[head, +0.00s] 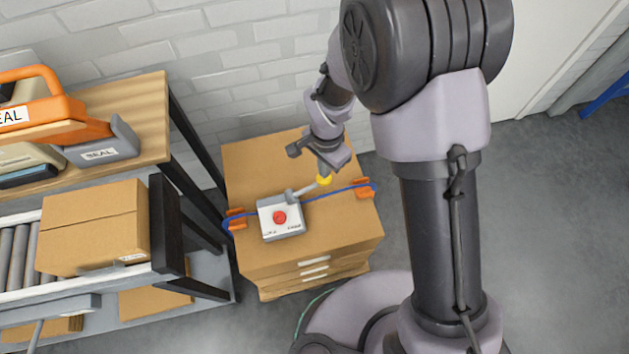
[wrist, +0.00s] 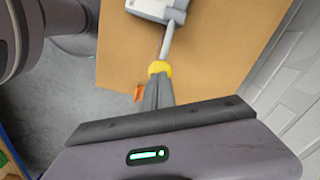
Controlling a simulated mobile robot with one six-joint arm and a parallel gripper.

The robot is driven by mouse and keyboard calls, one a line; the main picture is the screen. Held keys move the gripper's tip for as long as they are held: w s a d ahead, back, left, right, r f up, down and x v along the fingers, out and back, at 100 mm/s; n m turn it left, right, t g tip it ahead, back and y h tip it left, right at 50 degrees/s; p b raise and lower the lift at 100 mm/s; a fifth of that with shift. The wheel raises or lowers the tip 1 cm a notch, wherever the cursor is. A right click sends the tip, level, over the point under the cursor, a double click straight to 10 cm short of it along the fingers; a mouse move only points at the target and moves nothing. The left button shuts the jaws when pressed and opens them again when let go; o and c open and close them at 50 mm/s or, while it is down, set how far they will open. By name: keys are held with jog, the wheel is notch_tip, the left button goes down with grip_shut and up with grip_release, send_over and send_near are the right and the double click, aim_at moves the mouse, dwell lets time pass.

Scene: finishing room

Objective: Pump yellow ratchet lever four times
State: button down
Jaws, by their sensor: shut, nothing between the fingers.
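The ratchet lever is a grey rod with a yellow knob (head: 324,180) at its end. It comes out of a grey-white tensioner box (head: 281,218) with a red button, which sits on a large cardboard carton. In the wrist view the yellow knob (wrist: 159,68) is right at the tips of my gripper (wrist: 157,85), and the rod runs away from it to the box (wrist: 157,8). My gripper (head: 327,172) is shut, with its fingertips at the knob. I cannot tell whether they touch it. The lever leans toward the right in the head view.
A blue strap (head: 332,192) crosses the carton (head: 255,165) between orange corner pieces (head: 364,189). A wooden shelf (head: 145,100) with orange and grey sealing tools and a roller conveyor with another carton (head: 95,228) stand at left. A white brick wall is behind. Floor is clear at right.

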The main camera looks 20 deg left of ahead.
jog(key=shift+f, duration=0.1)
jog(key=shift+f+b, duration=0.8)
jog(key=shift+f, duration=0.15)
jog(key=shift+d+f+b, duration=0.1)
jog(key=shift+f+b, duration=0.25)
jog(key=shift+b, duration=0.15)
jog(key=shift+f, duration=0.1)
jog(key=shift+w+d+f+b, duration=0.2)
jog(key=shift+d+f+b, duration=0.05)
jog(key=shift+f+b, duration=0.2)
